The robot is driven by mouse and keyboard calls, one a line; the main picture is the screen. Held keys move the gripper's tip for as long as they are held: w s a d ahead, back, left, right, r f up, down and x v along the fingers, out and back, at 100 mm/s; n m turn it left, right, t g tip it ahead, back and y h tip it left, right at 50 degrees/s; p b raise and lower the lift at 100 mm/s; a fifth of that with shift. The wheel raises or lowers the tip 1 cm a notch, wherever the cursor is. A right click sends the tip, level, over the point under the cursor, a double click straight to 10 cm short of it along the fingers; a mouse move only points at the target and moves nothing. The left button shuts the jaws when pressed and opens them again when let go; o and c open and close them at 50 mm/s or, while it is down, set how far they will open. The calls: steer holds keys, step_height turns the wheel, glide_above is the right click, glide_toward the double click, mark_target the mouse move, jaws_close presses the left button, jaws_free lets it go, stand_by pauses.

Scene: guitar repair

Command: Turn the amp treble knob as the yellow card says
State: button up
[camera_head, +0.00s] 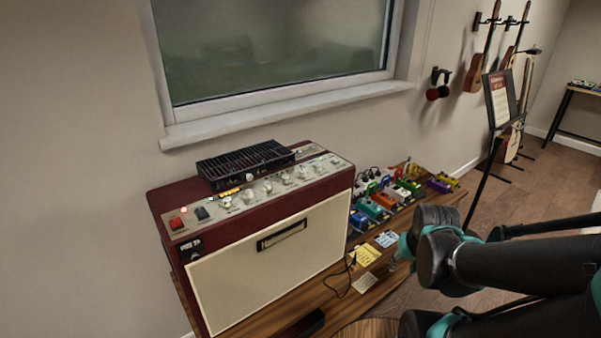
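The amp (270,262) is a dark red box with a cream front, on a wooden bench at the left. Its top panel (190,238) carries a row of pale knobs (248,196); their labels and pointers are too small to read, so I cannot tell which is treble. The yellow card (367,256) lies on the bench right of the amp; its writing is too small to read. My dark arm with teal joints enters from the right, apart from the amp. My gripper does not show.
A black slatted box (245,164) sits on the amp behind the knobs. A red switch (177,223) is at the panel's left end. A blue card (386,239), a cream card (365,283), a cable and several colourful pedals (374,210) lie right of the amp. A window sill (290,110) is behind.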

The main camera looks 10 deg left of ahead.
stand_by(0.4)
step_height(320, 180, up, 37)
steer(key=n+g, duration=0.4)
steer(key=n, duration=1.4)
glide_above(302, 170)
step_height(302, 170, down, 18)
steer(key=shift+r, duration=0.25)
steer(key=shift+c, duration=0.6)
jaws_close()
